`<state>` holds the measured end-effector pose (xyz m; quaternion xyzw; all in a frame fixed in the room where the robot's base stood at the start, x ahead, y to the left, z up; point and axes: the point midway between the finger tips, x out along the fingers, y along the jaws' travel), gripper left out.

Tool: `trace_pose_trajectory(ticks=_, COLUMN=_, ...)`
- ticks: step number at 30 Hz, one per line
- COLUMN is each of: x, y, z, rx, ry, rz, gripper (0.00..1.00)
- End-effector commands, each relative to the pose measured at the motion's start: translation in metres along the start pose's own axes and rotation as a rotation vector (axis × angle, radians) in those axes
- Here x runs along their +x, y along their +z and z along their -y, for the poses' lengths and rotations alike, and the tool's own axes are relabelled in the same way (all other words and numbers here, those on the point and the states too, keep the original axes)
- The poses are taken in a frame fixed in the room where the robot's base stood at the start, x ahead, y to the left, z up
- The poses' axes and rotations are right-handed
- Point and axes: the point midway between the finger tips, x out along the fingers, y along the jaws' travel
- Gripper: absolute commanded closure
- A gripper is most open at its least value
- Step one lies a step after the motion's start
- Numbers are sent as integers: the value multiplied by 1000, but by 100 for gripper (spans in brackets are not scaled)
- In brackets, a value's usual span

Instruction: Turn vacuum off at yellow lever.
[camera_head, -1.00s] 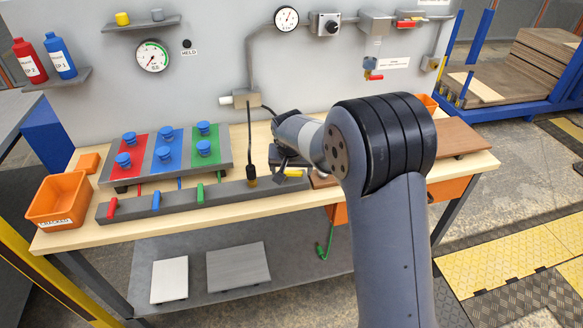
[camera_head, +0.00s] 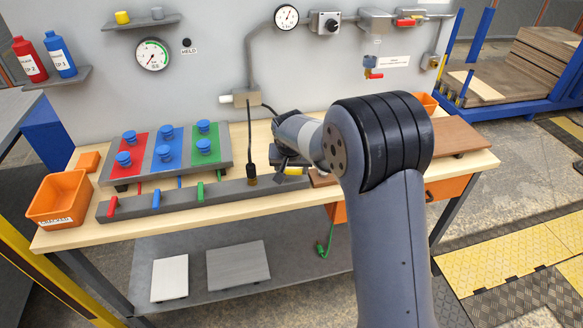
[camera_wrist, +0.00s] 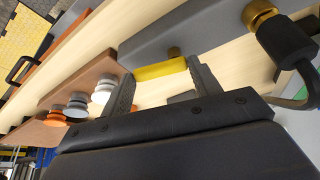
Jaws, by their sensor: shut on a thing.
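The yellow lever (camera_head: 294,171) sits at the right end of the long grey manifold bar (camera_head: 225,191) on the bench. In the wrist view the lever (camera_wrist: 160,71) lies between my two fingers, roughly parallel to the bar's edge, with a brass stub (camera_wrist: 174,51) behind it. My gripper (camera_wrist: 163,82) is shut on the lever; it also shows in the head view (camera_head: 288,166), partly hidden by my arm. Red (camera_head: 112,206), blue (camera_head: 156,200) and green (camera_head: 200,192) levers further left on the bar stand across it.
A black hose with a brass fitting (camera_head: 252,180) rises from the bar just left of my gripper. A suction-cup board (camera_head: 225,157) lies behind the bar. A brown board (camera_head: 460,136) lies to the right. Gauges (camera_head: 153,55) hang on the wall.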

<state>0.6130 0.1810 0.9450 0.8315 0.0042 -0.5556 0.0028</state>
Motion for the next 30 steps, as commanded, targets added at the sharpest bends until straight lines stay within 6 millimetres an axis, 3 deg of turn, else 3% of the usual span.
trace_pose_trajectory(ticks=15, x=2, y=-5, z=-2, rx=-228, ry=-95, rz=1, gripper=64)
trace_pose_trajectory(ticks=29, x=2, y=-6, z=-2, rx=-266, ry=-109, rz=-1, gripper=64)
trace_pose_trajectory(ticks=30, x=2, y=-6, z=-2, rx=-266, ry=-109, rz=-1, gripper=39)
